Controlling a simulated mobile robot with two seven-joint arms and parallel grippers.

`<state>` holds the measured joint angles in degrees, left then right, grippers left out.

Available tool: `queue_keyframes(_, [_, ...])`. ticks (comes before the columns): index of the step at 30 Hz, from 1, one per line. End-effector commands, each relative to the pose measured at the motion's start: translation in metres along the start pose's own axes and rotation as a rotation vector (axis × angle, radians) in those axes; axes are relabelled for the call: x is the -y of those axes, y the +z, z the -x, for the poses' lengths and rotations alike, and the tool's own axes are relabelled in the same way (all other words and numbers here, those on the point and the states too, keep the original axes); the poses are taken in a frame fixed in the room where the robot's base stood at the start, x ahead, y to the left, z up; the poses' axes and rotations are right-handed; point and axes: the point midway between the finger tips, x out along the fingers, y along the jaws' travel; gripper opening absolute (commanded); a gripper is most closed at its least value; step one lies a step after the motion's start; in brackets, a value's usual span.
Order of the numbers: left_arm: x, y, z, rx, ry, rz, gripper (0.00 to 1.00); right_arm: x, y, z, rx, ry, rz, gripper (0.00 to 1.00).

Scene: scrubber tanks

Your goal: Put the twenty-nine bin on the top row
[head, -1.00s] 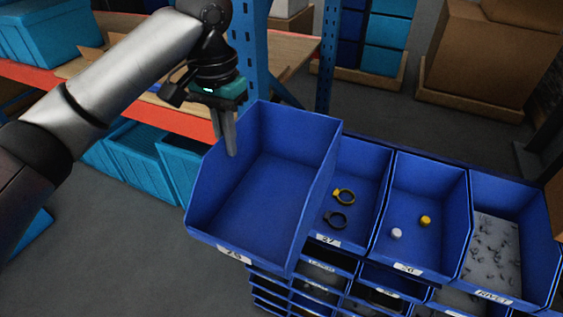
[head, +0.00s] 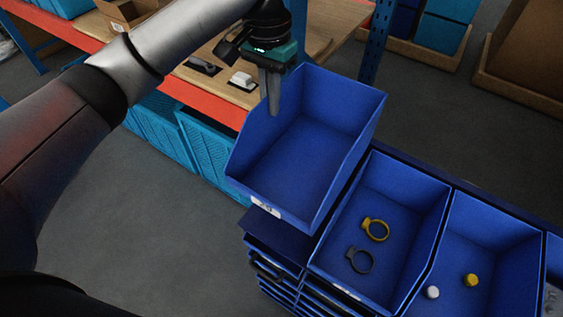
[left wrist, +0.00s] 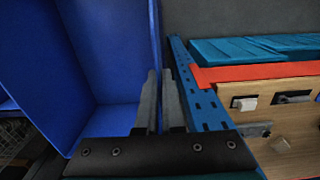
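The twenty-nine bin (head: 303,150) is a large empty blue open-front bin in the middle of the head view. Its white front label (head: 266,207) is small and blurred. It is a little tilted and sits at the left end of the rack's top row, apparently just above it; contact underneath is hidden. My left gripper (head: 271,100) is shut on the bin's left wall. In the left wrist view its two fingers (left wrist: 160,82) straddle the edge of the bin's wall (left wrist: 110,50). My right gripper is not in view.
The top row's bin with two rings (head: 376,240) stands right of it, then a bin with two small caps (head: 483,265). Lower drawers (head: 285,280) are below. A workbench with an orange edge (head: 205,97) and light-blue crates (head: 205,145) lies behind left. Floor at left is clear.

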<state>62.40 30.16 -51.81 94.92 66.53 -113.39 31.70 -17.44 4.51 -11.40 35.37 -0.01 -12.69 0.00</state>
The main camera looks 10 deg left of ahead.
Motion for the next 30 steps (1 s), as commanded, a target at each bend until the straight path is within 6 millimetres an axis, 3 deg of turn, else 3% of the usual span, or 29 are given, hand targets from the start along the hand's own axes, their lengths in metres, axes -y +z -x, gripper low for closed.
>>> queue_keyframes(3, [0.002,0.001,-0.034,0.004,-0.001,0.004,0.00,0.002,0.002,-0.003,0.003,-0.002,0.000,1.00])
queue_keyframes(9, [0.001,0.000,-0.078,0.001,-0.002,0.003,0.00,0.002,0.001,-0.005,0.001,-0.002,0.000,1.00])
queue_keyframes(17, [0.002,0.000,-0.102,0.000,-0.002,0.002,0.00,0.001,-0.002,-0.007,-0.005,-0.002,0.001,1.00])
queue_keyframes(24, [0.002,0.000,-0.143,0.000,-0.002,0.003,0.00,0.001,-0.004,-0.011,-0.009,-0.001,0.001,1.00])
queue_keyframes(30, [0.002,0.000,-0.153,-0.003,-0.002,0.001,0.00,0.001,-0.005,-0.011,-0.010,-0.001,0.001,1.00])
